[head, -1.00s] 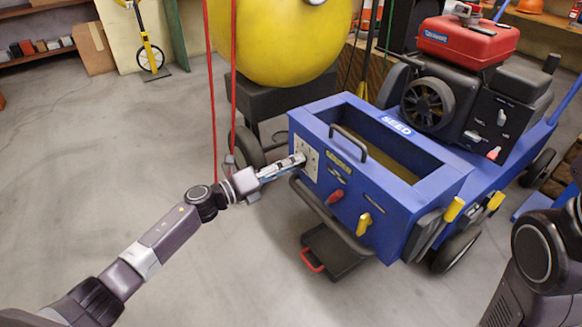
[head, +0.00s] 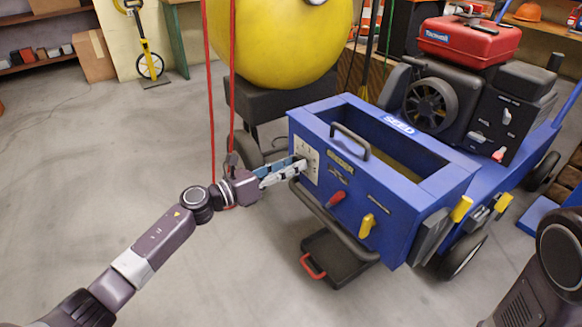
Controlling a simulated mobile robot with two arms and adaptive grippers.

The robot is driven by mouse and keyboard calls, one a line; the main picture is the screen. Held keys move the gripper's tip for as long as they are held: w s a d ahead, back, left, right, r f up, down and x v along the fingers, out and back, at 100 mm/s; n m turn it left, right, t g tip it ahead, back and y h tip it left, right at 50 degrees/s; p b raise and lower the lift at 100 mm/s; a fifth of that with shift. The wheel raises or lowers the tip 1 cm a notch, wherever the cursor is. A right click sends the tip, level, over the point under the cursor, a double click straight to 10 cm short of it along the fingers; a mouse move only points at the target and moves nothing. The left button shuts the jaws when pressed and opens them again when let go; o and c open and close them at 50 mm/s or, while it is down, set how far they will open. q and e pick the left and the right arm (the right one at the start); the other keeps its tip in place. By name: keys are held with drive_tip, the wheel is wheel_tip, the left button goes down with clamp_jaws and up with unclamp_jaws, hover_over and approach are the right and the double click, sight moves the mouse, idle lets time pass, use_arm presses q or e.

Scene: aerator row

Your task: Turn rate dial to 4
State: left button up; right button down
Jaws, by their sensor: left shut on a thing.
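The rate dial sits on a pale square plate (head: 311,158) with dark marks, on the front left of the blue seed box (head: 390,222). My left gripper (head: 299,168) reaches in from the left and is shut on the dial's knob at the plate. The fingers hide most of the knob, and I cannot read which number it points to. My right arm shows at the right edge, but its gripper is out of view.
A red knob (head: 335,199) and a yellow lever (head: 367,225) stick out of the box front beside the plate. A dark bar (head: 335,222) runs below. Red cords (head: 211,110) hang near my left wrist. A yellow tank (head: 280,40) stands behind. The floor at left is clear.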

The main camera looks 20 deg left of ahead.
use_arm(q)
drive_tip(key=shift+f, duration=0.15)
drive_tip(key=o, duration=1.2)
drive_tip(key=shift+c, duration=0.2)
drive_tip(key=v, duration=1.2)
